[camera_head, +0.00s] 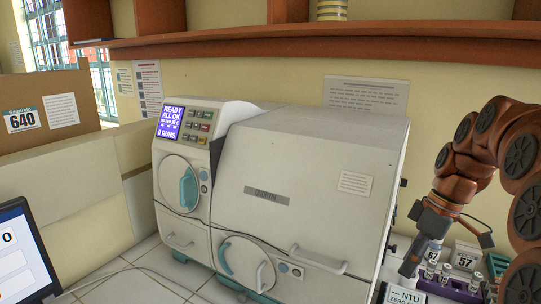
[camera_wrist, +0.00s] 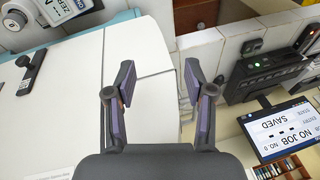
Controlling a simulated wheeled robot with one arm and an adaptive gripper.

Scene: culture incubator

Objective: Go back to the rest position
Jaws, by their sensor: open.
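My gripper (camera_wrist: 158,84) is open in the wrist view, with its two dark fingers apart and nothing between them. In the head view my gripper (camera_head: 410,266) hangs at the right below my brown arm, pointing down. It appears in front of or beside a small bench device labelled NTU (camera_head: 404,294) and a rack of small vials (camera_head: 455,288). I cannot tell its exact height above them.
A large white incubator-like machine (camera_head: 305,150) fills the middle, its screen (camera_head: 170,121) reading READY, ALL OK. A laptop-like display (camera_head: 28,255) stands at the left. A brown shelf (camera_head: 310,42) runs above. The wrist view shows a monitor (camera_wrist: 283,130) reading NO JOB.

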